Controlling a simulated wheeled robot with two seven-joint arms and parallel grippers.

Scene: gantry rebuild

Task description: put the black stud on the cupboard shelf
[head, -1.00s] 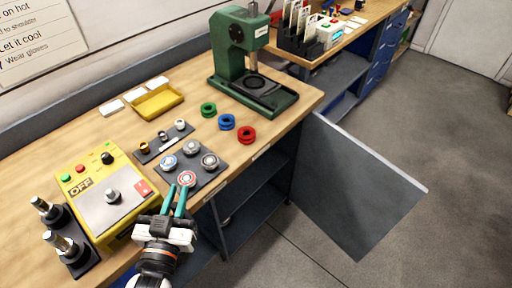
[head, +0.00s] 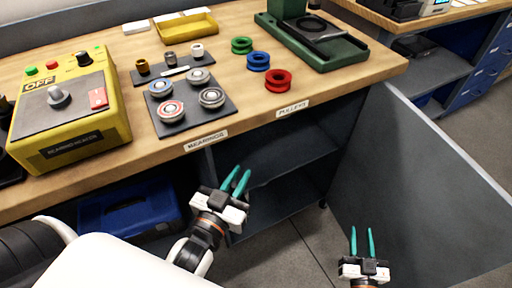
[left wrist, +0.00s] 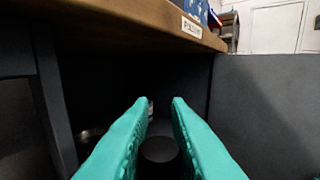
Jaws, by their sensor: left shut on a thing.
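My left gripper (head: 236,180) is in front of the open cupboard, below the bench edge. Its teal fingers are shut on a dark round thing between them in the left wrist view, which looks like the black stud (left wrist: 158,149); its shape is hard to make out against the dark. The stud cannot be made out in the head view. The cupboard shelf (head: 295,152) lies inside the dark opening beyond the left gripper. My right gripper (head: 361,241) is open and empty, low in front of the cupboard door.
The open cupboard door (head: 425,190) stands out on the right. The wooden bench top (head: 330,88) overhangs the cupboard and carries a yellow bearing heater (head: 75,110), a bearing tray and coloured pulleys. A blue box (head: 130,210) sits under the bench at left.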

